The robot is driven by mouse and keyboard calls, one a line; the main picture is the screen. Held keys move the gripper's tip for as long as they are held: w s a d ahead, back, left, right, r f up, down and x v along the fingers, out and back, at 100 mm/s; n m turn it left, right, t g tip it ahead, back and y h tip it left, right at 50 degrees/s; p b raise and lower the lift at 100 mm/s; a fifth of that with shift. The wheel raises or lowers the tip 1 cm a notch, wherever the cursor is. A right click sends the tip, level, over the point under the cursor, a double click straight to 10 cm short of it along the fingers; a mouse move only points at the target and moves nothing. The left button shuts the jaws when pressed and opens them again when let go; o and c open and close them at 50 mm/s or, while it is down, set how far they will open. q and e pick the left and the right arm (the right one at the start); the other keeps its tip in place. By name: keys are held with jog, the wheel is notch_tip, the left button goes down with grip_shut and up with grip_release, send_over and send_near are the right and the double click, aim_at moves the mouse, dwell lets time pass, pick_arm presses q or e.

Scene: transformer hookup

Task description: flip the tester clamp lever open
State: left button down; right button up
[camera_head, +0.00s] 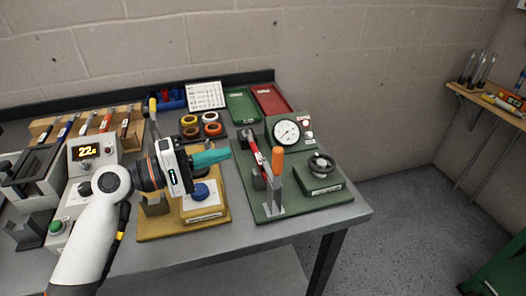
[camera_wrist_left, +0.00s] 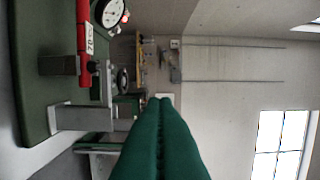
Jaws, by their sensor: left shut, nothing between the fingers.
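The tester stands on a green base (camera_head: 322,207) at the right end of the bench, with a round dial gauge (camera_head: 286,132). Its clamp lever (camera_head: 277,162) has an orange handle and stands upright near a grey bracket (camera_head: 273,199). A red tube with a white label (camera_head: 252,150) lies beside the lever; the tube (camera_wrist_left: 83,32) also shows in the left wrist view. My left gripper (camera_head: 226,156) is shut and empty, its teal fingers pointing right toward the tester, apart from the lever. In the wrist view I cannot make out the orange handle. My right gripper is not in view.
A yellow base (camera_head: 150,230) with a blue button (camera_head: 200,191) lies under my left gripper. Green (camera_head: 241,106) and red (camera_head: 272,99) trays lie behind. Tape rings and a tool rack (camera_head: 42,128) are farther left.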

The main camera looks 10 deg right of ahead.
aim_at(278, 161)
pick_arm(q)
jog(key=w+d+p, duration=0.2)
jog(key=d+p, duration=0.1)
jog(key=d, duration=0.7)
jog(key=s, duration=0.2)
jog(key=s+p, duration=0.1)
jog(key=s, duration=0.1)
jog(key=shift+a+f, duration=0.15)
jog(key=shift+a, duration=0.25)
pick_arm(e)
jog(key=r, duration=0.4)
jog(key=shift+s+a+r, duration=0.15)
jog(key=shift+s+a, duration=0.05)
pick_arm(q)
jog(key=shift+w, duration=0.1)
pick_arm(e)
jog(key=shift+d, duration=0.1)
pick_arm(q)
jog(key=shift+s+m+b, duration=0.25)
jog(key=shift+m+b, duration=0.1)
jog(key=shift+m, duration=0.05)
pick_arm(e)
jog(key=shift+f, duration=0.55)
